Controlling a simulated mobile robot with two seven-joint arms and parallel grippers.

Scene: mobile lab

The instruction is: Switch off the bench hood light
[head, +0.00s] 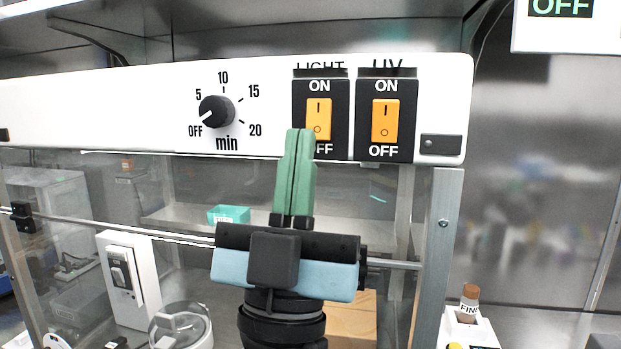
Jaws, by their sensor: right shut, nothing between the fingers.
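The bench hood's white control panel (120,105) runs across the upper part of the head view. The LIGHT switch (318,112) is an orange rocker in a black plate marked ON above and OFF below. The UV switch (385,121) is a like orange rocker to its right. My right gripper (299,133) points up, its green fingers shut together and empty. My left gripper is not in view.
A timer dial (216,111) sits on the panel left of the switches. A horizontal rail (150,234) crosses behind my gripper. Inside are a teal box (229,214) and a cardboard box (351,320). A brown-capped bottle (469,301) stands at lower right.

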